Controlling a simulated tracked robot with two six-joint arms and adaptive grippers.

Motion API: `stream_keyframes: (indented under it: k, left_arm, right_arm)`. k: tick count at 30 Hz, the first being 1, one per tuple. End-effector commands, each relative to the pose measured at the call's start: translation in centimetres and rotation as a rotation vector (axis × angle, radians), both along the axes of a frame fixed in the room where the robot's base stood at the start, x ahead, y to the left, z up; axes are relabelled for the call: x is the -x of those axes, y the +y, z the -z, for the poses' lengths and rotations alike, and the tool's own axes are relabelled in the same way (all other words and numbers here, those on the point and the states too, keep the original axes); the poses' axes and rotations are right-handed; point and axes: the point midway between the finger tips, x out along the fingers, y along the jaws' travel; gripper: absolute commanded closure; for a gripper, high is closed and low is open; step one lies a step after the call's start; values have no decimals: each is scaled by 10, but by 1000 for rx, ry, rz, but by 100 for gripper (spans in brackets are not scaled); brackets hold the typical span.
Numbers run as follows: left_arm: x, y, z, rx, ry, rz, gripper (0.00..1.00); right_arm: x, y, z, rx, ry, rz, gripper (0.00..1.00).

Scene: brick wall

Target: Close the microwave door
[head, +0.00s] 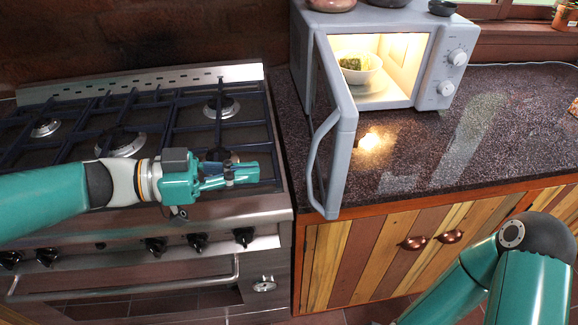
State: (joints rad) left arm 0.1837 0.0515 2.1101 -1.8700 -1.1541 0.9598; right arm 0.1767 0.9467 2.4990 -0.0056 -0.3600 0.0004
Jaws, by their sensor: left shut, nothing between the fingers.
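The grey microwave (432,60) stands on the dark speckled counter at the upper middle, lit inside. Its door (338,128) is wide open, hinged on the left side and swung out toward me, with a curved handle (312,160) on its left face. A white bowl (358,76) with green food sits inside. My left gripper (252,172) is shut and empty above the stove's front, to the left of the door and apart from it. My right arm shows at the lower right; its gripper is out of view.
A gas stove (208,208) with raised burner grates fills the left. The counter (480,130) right of the door is clear. Bowls sit on top of the microwave.

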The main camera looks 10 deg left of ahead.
Motion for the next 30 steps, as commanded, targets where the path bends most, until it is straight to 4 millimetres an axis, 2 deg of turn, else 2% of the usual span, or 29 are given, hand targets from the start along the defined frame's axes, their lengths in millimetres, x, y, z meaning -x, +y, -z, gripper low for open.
stream_keyframes:
  k: [1,6,12,30]
  left_arm:
    - [-2,-12,2,1,2,6,100]
    - [-14,-41,7,0,3,3,100]
    - [-23,-62,10,-1,1,-1,100]
    - [-26,-71,11,1,0,-7,100]
  right_arm:
    - [0,0,0,0,0,0,34]
    - [0,0,1,0,0,0,34]
    - [0,0,2,0,0,0,34]
    - [0,0,3,0,0,0,34]
